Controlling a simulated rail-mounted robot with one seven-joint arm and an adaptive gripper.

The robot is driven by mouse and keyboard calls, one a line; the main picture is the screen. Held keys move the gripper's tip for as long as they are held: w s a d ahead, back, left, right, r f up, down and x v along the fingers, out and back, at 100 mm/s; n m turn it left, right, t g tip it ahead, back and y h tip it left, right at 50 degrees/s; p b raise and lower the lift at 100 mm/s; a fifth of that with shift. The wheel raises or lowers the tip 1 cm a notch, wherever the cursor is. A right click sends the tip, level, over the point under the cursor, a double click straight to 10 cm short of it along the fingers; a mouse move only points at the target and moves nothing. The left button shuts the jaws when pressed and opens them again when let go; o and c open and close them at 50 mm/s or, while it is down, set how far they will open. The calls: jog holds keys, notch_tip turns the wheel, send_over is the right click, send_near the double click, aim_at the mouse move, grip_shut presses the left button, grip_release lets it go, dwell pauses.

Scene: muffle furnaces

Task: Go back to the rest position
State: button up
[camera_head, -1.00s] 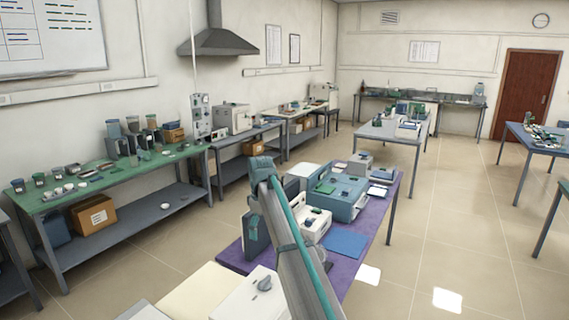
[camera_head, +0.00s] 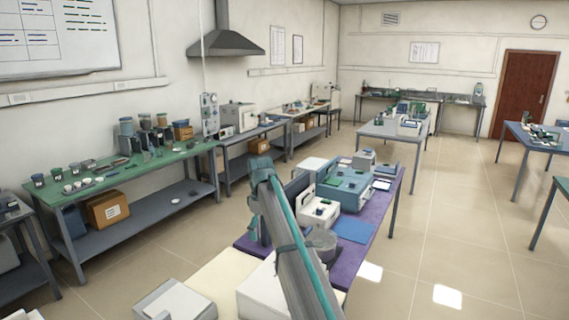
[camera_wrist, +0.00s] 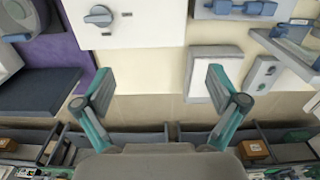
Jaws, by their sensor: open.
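My gripper (camera_wrist: 160,92) shows in the wrist view with its two teal-edged fingers spread wide apart. Nothing is between the fingers. Beyond them lie a cream surface and part of the beige floor. In the head view my arm rises from the bottom centre in front of the table with the purple top (camera_head: 377,226), and the gripper's fingers cannot be made out there.
In the head view, blue-grey equipment (camera_head: 345,187) and a blue pad (camera_head: 354,229) are on the purple table. A green bench (camera_head: 100,188) with jars runs along the left wall. A white box with a knob (camera_wrist: 110,22) shows in the wrist view. Floor (camera_head: 450,220) is open at right.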

jog(key=s+d+f+m, duration=0.2)
jog(key=s+d+f, duration=0.2)
jog(key=f, duration=0.4)
jog(key=s+d+f+m, duration=0.2)
jog(key=s+d+f, duration=0.3)
jog(key=f, duration=0.2)
jog(key=s+d+f+m, duration=0.2)
jog(key=s+d+f, duration=0.2)
jog(key=f, duration=0.4)
jog(key=s+d+f+m, duration=0.3)
jog(key=s+d+f, duration=0.35)
jog(key=s, duration=0.45)
jog(key=s+d+f+m, duration=0.3)
jog(key=s+d+f, duration=0.2)
jog(key=s+f, duration=0.45)
jog(key=s+f+g+b, duration=0.6)
jog(key=s+f+b, duration=0.4)
jog(key=s+f, duration=1.6)
jog(key=s, duration=0.3)
jog(key=shift+s+a+f+g, duration=0.2)
jog(key=shift+s+f+g, duration=0.05)
jog(key=shift+f+g, duration=0.15)
